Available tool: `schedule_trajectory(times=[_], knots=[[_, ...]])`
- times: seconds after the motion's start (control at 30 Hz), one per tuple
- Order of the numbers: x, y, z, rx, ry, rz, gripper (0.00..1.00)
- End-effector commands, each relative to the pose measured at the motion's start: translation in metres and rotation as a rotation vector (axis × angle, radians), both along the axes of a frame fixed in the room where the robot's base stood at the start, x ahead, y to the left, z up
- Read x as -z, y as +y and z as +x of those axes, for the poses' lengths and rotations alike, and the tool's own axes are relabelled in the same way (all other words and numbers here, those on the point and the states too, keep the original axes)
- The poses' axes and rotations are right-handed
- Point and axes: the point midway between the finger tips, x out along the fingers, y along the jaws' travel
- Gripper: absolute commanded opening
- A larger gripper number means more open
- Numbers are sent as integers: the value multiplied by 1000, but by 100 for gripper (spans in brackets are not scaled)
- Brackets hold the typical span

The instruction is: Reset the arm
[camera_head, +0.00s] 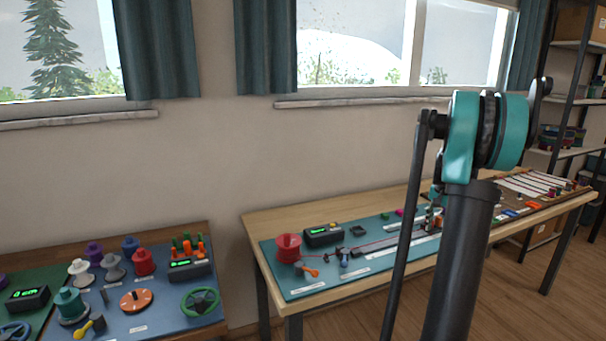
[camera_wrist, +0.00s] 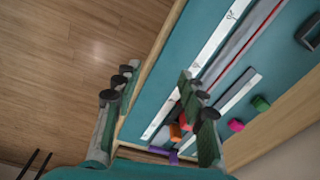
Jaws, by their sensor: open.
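My gripper (camera_wrist: 157,100) shows in the wrist view with its fingers spread wide and nothing between them. It is above the front edge of a teal work mat (camera_wrist: 168,78), with wooden floor to the left. In the head view my arm stands in front of the right part of the workbench (camera_head: 262,218) and hides most of the gripper. A red cord (camera_head: 375,244) runs right from a red spool (camera_head: 288,248) across the mat. In the wrist view the red cord (camera_wrist: 243,46) lies along a pale strip, apart from my fingers.
A display box (camera_head: 323,235) stands behind the cord. A second table (camera_head: 170,233) with several spools is at left. A shelf rack (camera_head: 575,95) stands at far right.

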Motion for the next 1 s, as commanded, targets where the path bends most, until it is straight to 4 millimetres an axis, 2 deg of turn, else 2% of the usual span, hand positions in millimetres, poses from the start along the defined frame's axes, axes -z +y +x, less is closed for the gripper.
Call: schedule_trajectory(times=[0.27, 0.4, 0.6, 0.8, 0.9, 1.0], knots=[[7, 107, -63, -265, -70, -45, 41], [19, 156, -106, -410, -111, -71, 41], [46, 215, -177, -618, -170, -109, 41], [78, 254, -247, -800, -227, -146, 41], [91, 265, -270, -863, -247, -160, 41], [99, 270, -285, -902, -259, -168, 41]])
